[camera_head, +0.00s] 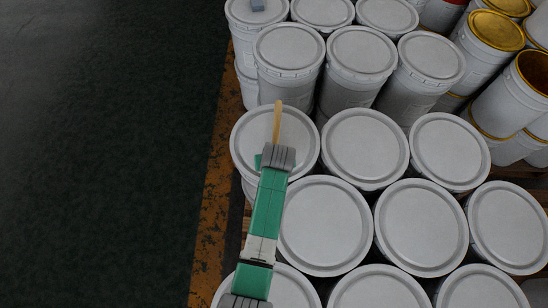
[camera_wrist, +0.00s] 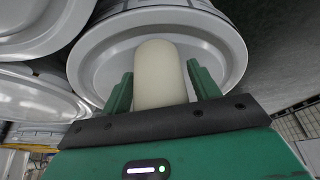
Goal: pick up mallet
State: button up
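The mallet shows as a tan wooden handle (camera_head: 277,122) in the camera_head view, sticking out past my gripper over a white bucket lid at the left edge of the stack. My gripper hides the mallet's head in the camera_head view.
White lidded buckets (camera_head: 325,225) stand packed around and to the right. The dark floor (camera_head: 100,150) at left is clear.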

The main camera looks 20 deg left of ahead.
jog(key=c, duration=1)
jog(key=shift+r, duration=0.15)
jog(key=shift+r, duration=0.6)
notch_tip(320, 180, up, 2)
jog(key=shift+s+r+p, duration=0.1)
jog(key=shift+r+p, duration=0.1)
jog(key=shift+p, duration=0.1)
jog(key=s+d, duration=0.2)
jog(key=s, duration=0.5)
jog(key=s+d+r+p, duration=0.1)
jog(key=s+d, duration=0.2)
jog(key=s, duration=0.5)
jog(key=shift+r, duration=0.15)
